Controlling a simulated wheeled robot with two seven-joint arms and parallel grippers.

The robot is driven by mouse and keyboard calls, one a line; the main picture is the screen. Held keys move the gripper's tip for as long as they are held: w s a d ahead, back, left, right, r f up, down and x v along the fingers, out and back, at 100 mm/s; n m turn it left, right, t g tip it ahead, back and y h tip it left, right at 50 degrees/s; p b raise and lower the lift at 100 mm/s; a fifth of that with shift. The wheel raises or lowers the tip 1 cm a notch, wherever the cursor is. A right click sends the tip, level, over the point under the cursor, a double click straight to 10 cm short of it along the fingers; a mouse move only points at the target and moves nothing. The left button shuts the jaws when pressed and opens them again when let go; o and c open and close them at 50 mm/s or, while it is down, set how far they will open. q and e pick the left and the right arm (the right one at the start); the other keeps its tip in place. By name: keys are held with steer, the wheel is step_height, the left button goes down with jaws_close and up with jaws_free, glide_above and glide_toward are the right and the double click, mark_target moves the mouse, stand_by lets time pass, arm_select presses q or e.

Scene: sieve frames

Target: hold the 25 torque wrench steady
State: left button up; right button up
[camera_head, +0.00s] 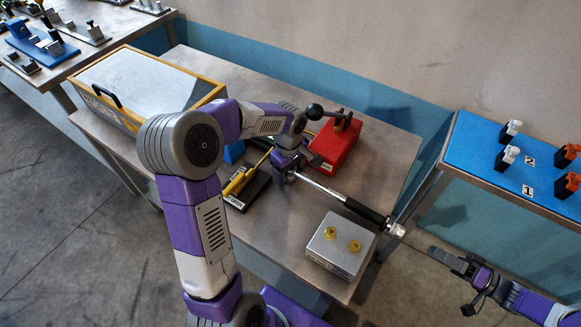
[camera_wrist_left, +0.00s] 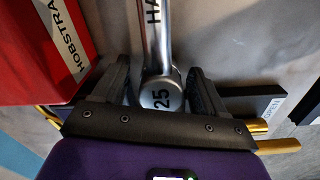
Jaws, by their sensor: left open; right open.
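The 25 torque wrench (camera_head: 322,186) has a chrome shaft and a black handle. It lies diagonally across the table, its handle end reaching the right edge. In the left wrist view its round head (camera_wrist_left: 161,92) carries the number 25. My left gripper (camera_head: 285,165) is at the head end, partly hidden by its own wrist in the head view. In the left wrist view its two fingers (camera_wrist_left: 160,82) stand open on either side of the head, with visible gaps. My right gripper (camera_head: 453,277) is open and empty, off the table's right side, apart from the wrench.
A red box (camera_head: 335,145) stands close beside my left gripper. A black stand with yellow-handled tools (camera_head: 245,183) is on the other side. A yellow-edged case (camera_head: 140,82) is at left; a blue-topped table (camera_head: 480,150) is at right.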

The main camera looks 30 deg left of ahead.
arm_select(q)
jaws_close()
stand_by(0.3)
stand_by(0.3)
steer(key=c, duration=0.6)
jaws_free()
jaws_close()
arm_select(e)
steer(key=o, duration=0.3)
